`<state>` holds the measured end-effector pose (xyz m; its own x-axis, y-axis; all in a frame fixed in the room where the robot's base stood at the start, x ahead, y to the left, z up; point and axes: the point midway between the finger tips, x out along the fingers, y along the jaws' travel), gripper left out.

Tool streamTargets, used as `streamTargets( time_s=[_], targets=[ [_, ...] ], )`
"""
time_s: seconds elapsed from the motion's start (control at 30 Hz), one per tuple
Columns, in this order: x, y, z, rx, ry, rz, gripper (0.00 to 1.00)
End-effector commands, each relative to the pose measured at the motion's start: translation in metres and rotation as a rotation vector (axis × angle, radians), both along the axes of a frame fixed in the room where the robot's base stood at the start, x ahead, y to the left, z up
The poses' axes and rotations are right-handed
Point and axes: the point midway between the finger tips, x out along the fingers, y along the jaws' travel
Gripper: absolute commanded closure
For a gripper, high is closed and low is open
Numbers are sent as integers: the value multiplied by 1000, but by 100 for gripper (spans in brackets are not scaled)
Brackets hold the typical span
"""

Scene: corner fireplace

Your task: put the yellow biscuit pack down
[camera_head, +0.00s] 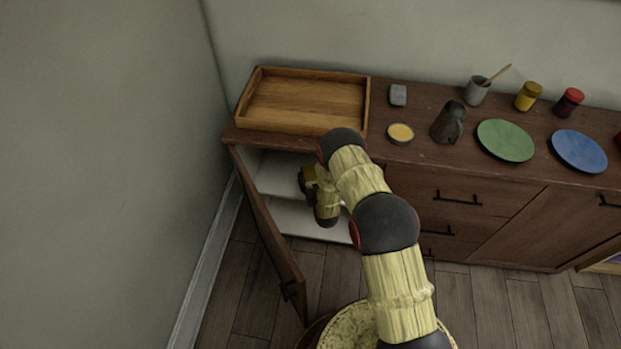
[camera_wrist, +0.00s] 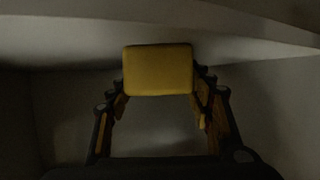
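The yellow biscuit pack (camera_wrist: 158,70) is between the fingers of my gripper (camera_wrist: 160,90) in the wrist view, with a finger against each side. My gripper is shut on it. In the head view my gripper (camera_head: 307,182) reaches into the open cabinet, and a small part of the yellow pack (camera_head: 309,173) shows there. The cabinet has a white shelf (camera_head: 278,176) and a white floor (camera_head: 295,217). My arm hides part of the inside. Whether the pack touches the shelf I cannot tell.
The cabinet door (camera_head: 270,235) stands open on the left, near the wall. On the cabinet top are a wooden tray (camera_head: 300,126), a yellow-topped tin (camera_head: 400,132), a dark jug (camera_head: 446,124), a green plate (camera_head: 505,140) and a blue plate (camera_head: 579,151). Drawers (camera_head: 458,190) are shut.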

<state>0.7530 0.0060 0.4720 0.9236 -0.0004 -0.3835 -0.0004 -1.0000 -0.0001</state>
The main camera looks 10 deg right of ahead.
Motion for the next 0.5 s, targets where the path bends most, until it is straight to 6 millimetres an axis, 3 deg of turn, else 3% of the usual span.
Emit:
streamTargets(
  time_s=[0.13, 0.5],
  targets=[
    [0, 0, 0, 0, 0, 0, 39],
    [1, 0, 4, 0, -1, 0, 38]
  ],
)
